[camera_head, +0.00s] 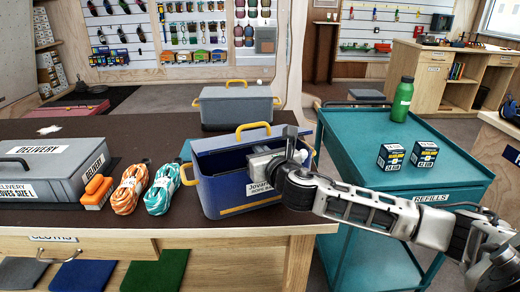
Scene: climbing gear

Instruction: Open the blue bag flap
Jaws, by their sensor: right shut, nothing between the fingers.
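The blue bag (237,197) stands on the dark counter. It has a yellow band, yellow handles and a white label partly covered by my arm. Its blue flap (222,143) shows along the top rear, apparently raised off the front rim; how far it is open is hard to tell. My right gripper (262,166) is at the bag's top, over or just inside the front rim, under the flap's right part. It is shut with nothing in it. My wrist hides the bag's right front. Whether the fingers touch the flap cannot be seen. My left gripper is out of view.
Left of the bag lie a teal rope (163,188), an orange rope (130,188), an orange block (97,192) and a grey delivery case (50,172). A grey bin (236,107) stands behind. At right, a teal cart (345,150) holds a green bottle (402,100) and two small boxes.

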